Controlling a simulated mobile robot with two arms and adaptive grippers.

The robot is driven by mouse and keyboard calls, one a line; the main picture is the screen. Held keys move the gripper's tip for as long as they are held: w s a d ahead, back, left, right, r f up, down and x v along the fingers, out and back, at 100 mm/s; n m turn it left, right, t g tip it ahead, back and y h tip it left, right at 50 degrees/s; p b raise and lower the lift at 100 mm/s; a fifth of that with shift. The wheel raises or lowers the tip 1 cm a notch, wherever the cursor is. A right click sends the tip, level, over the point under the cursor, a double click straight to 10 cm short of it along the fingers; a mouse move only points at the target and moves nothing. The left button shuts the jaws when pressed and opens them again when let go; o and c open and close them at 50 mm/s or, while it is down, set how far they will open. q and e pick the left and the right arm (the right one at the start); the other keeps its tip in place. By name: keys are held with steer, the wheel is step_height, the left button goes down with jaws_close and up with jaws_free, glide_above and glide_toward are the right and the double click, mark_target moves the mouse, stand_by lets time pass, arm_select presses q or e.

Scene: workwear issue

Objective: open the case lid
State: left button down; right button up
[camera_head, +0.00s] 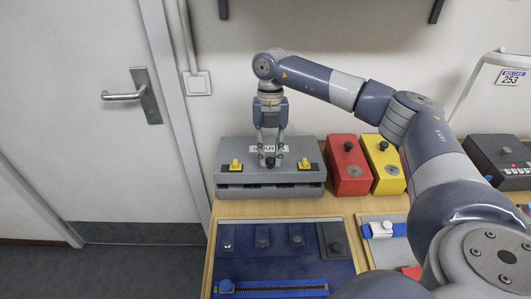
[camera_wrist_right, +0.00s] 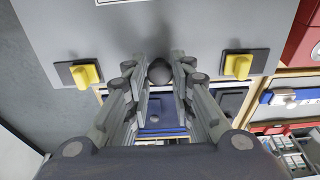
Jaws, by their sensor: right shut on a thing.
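The grey case (camera_head: 230,178) stands at the back left of the table, against the wall. Its lid (camera_head: 228,152) looks closed. Two yellow latches sit on its front part, a left one (camera_head: 236,165) and a right one (camera_head: 305,165). A dark round knob (camera_wrist_right: 160,72) sits midway between them at the lid's front edge. My right gripper (camera_head: 270,158) points down over the case and is shut on this knob, one finger on each side, as the right wrist view shows. My left gripper is not in view.
Red (camera_head: 341,183) and yellow (camera_head: 392,180) boxes stand just right of the case. A blue tray (camera_head: 285,268) with dark knobbed blocks and a slider lies in front. A dark device (camera_head: 483,148) is at far right. A door (camera_head: 90,160) is left.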

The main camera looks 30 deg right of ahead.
steer(key=shift+w+r, duration=0.15)
steer(key=shift+r, duration=0.2)
steer(key=shift+w+d+r+p, duration=0.25)
steer(key=shift+w+r+p, duration=0.2)
steer(key=shift+r, duration=0.2)
steer(key=shift+w+d+r+p, duration=0.25)
steer(key=shift+w+r+p, duration=0.05)
steer(key=shift+r+p, duration=0.3)
steer(key=shift+w+d+r+p, duration=0.3)
steer(key=shift+w+r+p, duration=0.15)
steer(key=shift+r, duration=0.25)
steer(key=shift+w+d+r+p, duration=0.3)
steer(key=shift+w+r+p, duration=0.1)
steer(key=shift+w+p, duration=0.05)
steer(key=shift+c, duration=0.3)
steer(key=shift+r, duration=0.1)
